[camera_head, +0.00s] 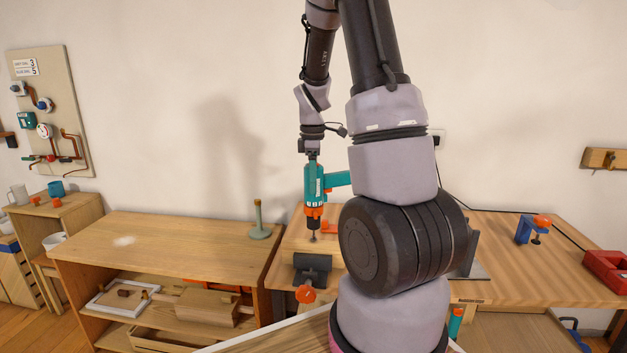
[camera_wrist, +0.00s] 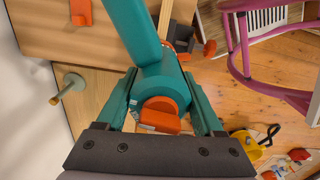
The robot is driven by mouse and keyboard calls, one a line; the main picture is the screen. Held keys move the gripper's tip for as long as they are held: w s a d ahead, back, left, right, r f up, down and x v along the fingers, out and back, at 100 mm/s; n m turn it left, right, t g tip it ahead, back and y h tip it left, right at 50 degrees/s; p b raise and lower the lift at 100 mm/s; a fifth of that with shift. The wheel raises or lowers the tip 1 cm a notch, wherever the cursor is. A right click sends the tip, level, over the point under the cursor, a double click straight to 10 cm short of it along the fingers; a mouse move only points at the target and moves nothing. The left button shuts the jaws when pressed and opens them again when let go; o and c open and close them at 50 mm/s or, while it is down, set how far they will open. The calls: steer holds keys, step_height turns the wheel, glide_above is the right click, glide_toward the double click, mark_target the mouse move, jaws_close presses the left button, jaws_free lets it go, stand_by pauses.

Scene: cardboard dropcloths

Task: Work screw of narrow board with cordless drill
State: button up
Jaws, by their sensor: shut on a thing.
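My gripper (camera_head: 311,153) points down and is shut on the teal cordless drill (camera_head: 314,183). The drill hangs upright with its orange chuck and thin bit pointing down, the tip close above the workbench area by the dark vise (camera_head: 312,268). I cannot tell whether the tip touches anything. In the wrist view the fingers (camera_wrist: 160,100) flank the teal and orange drill body (camera_wrist: 155,78), which hides what lies under it. A pale wooden piece by the vise may be the narrow board, but I cannot tell. No screw can be made out.
The workbench (camera_head: 530,262) holds a blue clamp (camera_head: 528,230) and a red box-like tool (camera_head: 606,268) at the right. A low shelf (camera_head: 180,236) stands at left with a green peg stand (camera_head: 259,222). A magenta chair (camera_wrist: 245,55) shows in the wrist view. My arm hides the bench middle.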

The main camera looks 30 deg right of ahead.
steer(key=shift+f, duration=0.15)
stand_by(0.7)
steer(key=shift+r, duration=3.55)
steer(key=shift+w+f, duration=0.1)
